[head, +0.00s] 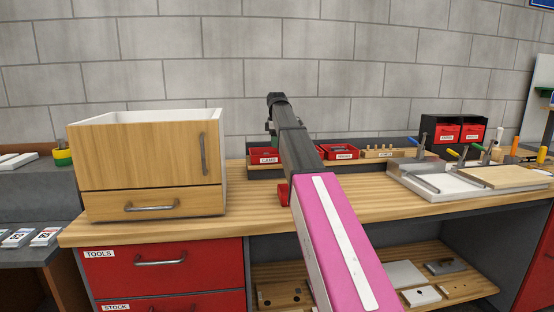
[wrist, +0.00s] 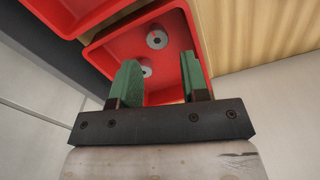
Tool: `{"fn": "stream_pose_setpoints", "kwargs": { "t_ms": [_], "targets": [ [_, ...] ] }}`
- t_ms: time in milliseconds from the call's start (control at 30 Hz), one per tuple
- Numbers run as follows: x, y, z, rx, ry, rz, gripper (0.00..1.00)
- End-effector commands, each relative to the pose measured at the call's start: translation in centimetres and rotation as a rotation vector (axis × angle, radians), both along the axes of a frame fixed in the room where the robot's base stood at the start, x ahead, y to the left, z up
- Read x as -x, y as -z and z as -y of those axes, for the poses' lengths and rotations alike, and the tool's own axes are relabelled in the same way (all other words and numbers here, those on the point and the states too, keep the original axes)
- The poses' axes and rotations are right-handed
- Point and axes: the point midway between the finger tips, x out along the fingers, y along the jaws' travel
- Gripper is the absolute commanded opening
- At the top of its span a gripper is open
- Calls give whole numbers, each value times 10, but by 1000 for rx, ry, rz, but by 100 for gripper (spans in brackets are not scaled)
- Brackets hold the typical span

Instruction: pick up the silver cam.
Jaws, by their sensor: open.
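In the wrist view a red bin (wrist: 108,50) holds two small silver-grey round pieces with dark centres. One silver cam (wrist: 157,40) lies toward the far wall; another silver piece (wrist: 146,72) lies nearer, partly covered by my left finger. My gripper (wrist: 160,64) is open and empty, its two green fingers over the near part of the bin. The far piece lies beyond the fingertips, between their lines. In the head view a red bin labelled CAMS (head: 264,157) stands on the bench, and my arm hides much of the area beside it.
A second red bin (head: 340,152) and a wooden block with pegs (head: 385,152) stand to the right. A wooden drawer box (head: 150,150) is at left. A tray with clamps (head: 440,185) is at right.

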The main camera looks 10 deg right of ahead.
Motion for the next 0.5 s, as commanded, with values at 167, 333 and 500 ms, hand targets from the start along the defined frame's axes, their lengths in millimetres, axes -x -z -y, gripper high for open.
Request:
{"fn": "stream_pose_setpoints", "kwargs": {
  "t_ms": [167, 333, 500],
  "targets": [
    [0, 11, 0, 0, 1, 1, 42],
    [-2, 30, 1, 0, 1, -1, 42],
    [-3, 54, 1, -1, 1, 1, 42]
  ]
}}
